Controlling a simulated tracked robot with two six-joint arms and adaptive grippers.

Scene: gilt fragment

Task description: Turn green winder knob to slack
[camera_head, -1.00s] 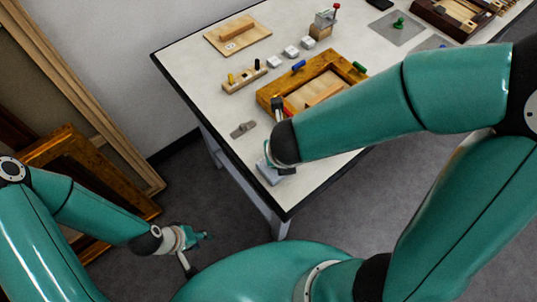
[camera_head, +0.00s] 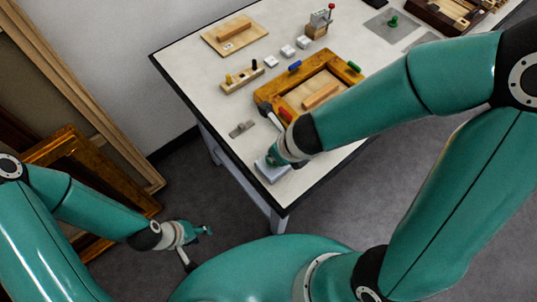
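Two green parts could be the green winder knob. One is a green handle (camera_head: 355,67) at the right corner of a gilt frame (camera_head: 262,94) on the worktable. The other is a green knob (camera_head: 393,21) standing on a grey mat at the back right. My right gripper (camera_head: 272,138) is over the table's front-left part, beside the frame, apart from both green parts. Its fingers look spread with nothing between them; my wrist hides part of it. My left gripper (camera_head: 197,247) hangs low off the table's left side, fingers apart and empty.
A red handle (camera_head: 286,114) is close to my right gripper. A blue handle (camera_head: 295,65) is at the frame's top. A grey block (camera_head: 271,173) lies under my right gripper. White blocks and a peg rack (camera_head: 242,79) stand behind. My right forearm crosses the table's front right.

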